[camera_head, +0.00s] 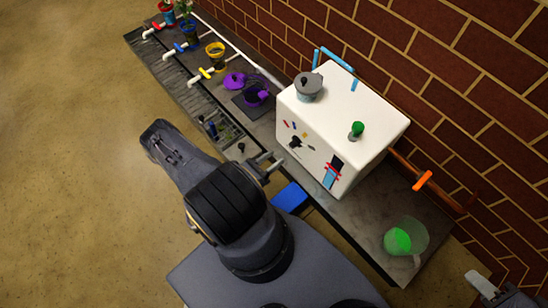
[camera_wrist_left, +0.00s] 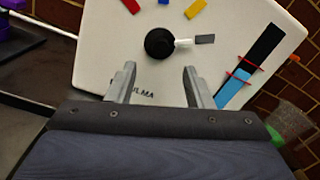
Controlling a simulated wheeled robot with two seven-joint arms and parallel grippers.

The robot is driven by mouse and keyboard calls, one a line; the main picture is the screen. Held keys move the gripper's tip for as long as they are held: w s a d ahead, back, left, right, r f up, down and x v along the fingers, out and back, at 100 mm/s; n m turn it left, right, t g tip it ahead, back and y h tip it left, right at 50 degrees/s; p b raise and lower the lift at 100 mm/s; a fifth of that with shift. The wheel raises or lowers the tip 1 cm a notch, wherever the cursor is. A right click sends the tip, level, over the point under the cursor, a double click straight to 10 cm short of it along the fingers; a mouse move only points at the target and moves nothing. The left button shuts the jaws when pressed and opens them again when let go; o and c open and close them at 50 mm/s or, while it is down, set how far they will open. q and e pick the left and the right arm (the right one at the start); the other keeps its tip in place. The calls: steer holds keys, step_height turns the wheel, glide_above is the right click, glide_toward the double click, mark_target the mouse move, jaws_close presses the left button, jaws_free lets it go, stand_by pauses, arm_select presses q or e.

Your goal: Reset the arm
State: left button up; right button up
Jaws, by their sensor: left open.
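My left gripper (camera_head: 271,161) is open and empty, in front of the lower left of the white machine (camera_head: 335,120) in the head view. In the left wrist view, its two fingers (camera_wrist_left: 159,78) stand apart and point at the machine's front panel. The panel's round black knob (camera_wrist_left: 159,44) with a white pointer shows just beyond the fingertips, with a visible gap. My left arm's dark links fill the lower middle of the head view. Part of my right arm (camera_head: 490,290) shows at the bottom right corner; its jaw state is unclear.
The dark counter (camera_head: 350,235) runs along the brick wall. A clear container with green contents (camera_head: 398,241) stands at its right end. A blue block (camera_head: 290,197) lies near the front edge. Purple pots (camera_head: 257,93) and taps stand left. Floor at left is clear.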

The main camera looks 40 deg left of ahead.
arm_select(q)
steer(key=shift+r, duration=0.1)
steer(key=w+d+r+m+g+h, duration=0.2)
steer(key=r+m+g+h, duration=0.2)
steer(key=r+m, duration=0.4)
steer(key=w+d+r+m+g+h, duration=0.2)
steer(key=d+r+m+g+h, duration=0.25)
steer(key=r, duration=0.45)
steer(key=w+d+r+m+g+h, duration=0.1)
steer(key=w+r+m+g+h, duration=0.2)
steer(key=r+m, duration=0.6)
steer(key=s+d+r+m+g+y, duration=0.1)
steer(key=s+d+r+m+y, duration=0.35)
steer(key=s+r+m, duration=0.4)
steer(key=s+d+r+m+y, duration=0.3)
steer(key=s+r+m+y, duration=0.2)
steer(key=s+r+m, duration=0.3)
step_height(320, 180, up, 32)
steer(key=n+p, duration=0.1)
steer(key=p, duration=3)
steer(key=shift+w+a+f, duration=0.2)
steer(key=shift+w+f, duration=0.05)
steer(key=shift+w, duration=0.1)
